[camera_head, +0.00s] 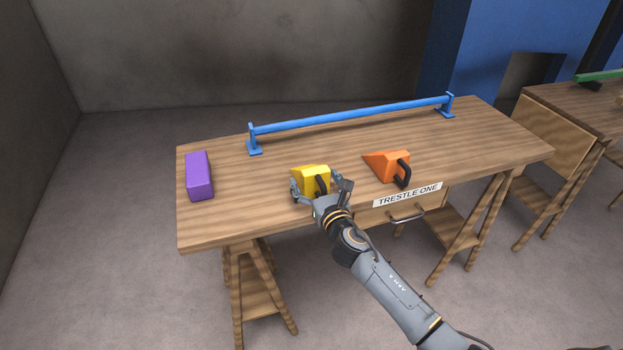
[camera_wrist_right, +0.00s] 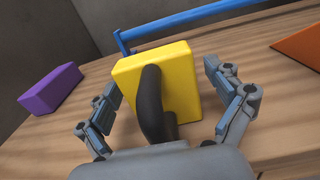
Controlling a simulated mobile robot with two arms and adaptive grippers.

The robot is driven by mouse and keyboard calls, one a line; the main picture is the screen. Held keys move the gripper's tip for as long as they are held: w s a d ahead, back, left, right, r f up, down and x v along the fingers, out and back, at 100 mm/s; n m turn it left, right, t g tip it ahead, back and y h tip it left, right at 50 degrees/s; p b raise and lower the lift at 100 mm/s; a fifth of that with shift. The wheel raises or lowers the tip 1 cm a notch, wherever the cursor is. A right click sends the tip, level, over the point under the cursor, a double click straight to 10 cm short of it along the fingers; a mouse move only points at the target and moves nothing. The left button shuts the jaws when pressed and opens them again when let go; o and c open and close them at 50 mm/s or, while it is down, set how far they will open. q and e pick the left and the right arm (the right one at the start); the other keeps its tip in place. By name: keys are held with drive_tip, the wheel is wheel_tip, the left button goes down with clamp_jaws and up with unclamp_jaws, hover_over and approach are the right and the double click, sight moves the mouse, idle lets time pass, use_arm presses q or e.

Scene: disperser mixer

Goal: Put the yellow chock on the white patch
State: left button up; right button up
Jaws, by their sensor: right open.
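The yellow chock (camera_head: 311,177) sits on the wooden trestle table near its front edge, with its black handle facing me. In the right wrist view the yellow chock (camera_wrist_right: 180,75) fills the middle, its black handle (camera_wrist_right: 154,104) toward the palm. My right gripper (camera_head: 322,187) is open, one finger on each side of the chock; in the wrist view the open fingers (camera_wrist_right: 162,90) show gaps beside it. No white patch is in sight; only a white label reading TRESTLE ONE (camera_head: 407,195) shows on the table front. My left gripper is not in view.
A purple block (camera_head: 199,176) lies at the table's left. An orange chock (camera_head: 385,167) with a black handle stands to the right. A blue rail (camera_head: 350,117) runs along the back. The tabletop (camera_head: 245,190) is clear between purple block and yellow chock. Another table stands far right.

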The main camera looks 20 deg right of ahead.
drive_tip(key=shift+c, duration=0.5)
drive_tip(key=c, duration=1.4)
drive_tip(key=shift+r, duration=0.15)
drive_tip(key=c, duration=0.4)
drive_tip(key=shift+o, duration=0.2)
drive_tip(key=shift+w+r, duration=0.1)
